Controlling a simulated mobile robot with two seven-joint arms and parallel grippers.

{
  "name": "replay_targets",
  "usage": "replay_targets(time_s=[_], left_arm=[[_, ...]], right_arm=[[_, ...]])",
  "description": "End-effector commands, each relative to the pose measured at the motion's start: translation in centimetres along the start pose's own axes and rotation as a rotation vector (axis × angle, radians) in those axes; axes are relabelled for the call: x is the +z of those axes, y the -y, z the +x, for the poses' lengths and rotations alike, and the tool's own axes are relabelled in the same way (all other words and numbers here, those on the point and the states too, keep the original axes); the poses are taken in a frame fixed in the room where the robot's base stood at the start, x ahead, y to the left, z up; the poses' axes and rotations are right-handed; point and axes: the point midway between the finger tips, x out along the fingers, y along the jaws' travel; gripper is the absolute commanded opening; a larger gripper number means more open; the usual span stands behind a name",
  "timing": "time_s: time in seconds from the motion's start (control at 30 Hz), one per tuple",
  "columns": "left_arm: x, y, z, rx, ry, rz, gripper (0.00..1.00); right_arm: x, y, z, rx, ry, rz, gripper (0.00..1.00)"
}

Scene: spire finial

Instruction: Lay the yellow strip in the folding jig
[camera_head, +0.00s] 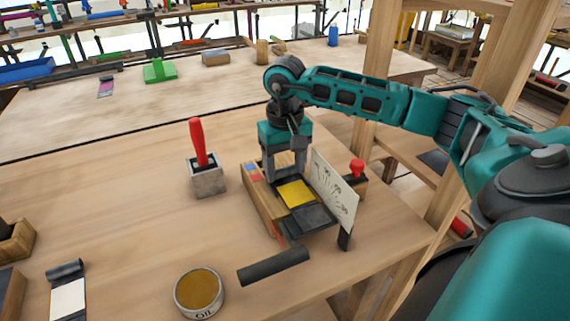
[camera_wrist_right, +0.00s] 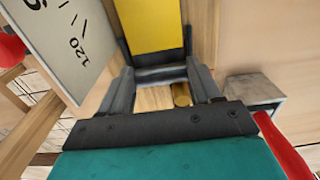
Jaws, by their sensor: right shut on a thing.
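The folding jig (camera_head: 262,205) is a wooden base with dark plates near the table's right side. The yellow strip (camera_head: 295,193) lies flat over a dark plate of the jig; it also shows in the right wrist view (camera_wrist_right: 150,25), with dark edging beside it. My right gripper (camera_head: 284,174) points down at the jig's far end, just behind the strip. In the right wrist view its fingers (camera_wrist_right: 160,73) are shut on a dark bar at the end of the plate. The bar's full shape is hidden. My left gripper is not in view.
A white marked card (camera_head: 333,190) stands upright along the jig's right side, with a red knob (camera_head: 357,168) behind it. A red-handled block (camera_head: 207,180) stands left. A dark roller (camera_head: 273,266) and a tin (camera_head: 198,292) lie in front. The table's left middle is clear.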

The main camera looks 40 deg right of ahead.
Motion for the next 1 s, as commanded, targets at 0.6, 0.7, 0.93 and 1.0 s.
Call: replay_targets(time_s=[0.6, 0.7, 0.93, 1.0], left_arm=[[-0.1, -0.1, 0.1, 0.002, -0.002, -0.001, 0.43], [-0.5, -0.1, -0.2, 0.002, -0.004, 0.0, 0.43], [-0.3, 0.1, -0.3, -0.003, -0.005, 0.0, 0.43], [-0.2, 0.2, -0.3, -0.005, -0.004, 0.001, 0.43]], right_arm=[[0.0, 0.0, 0.2, 0.0, 0.0, 0.001, 0.89], [0.0, 0.0, -0.4, 0.0, 0.0, 0.001, 0.89], [-0.1, 0.0, -4.6, -0.003, -0.006, 0.002, 0.89], [-0.1, 0.0, -6.2, -0.002, -0.005, 0.001, 0.89]])
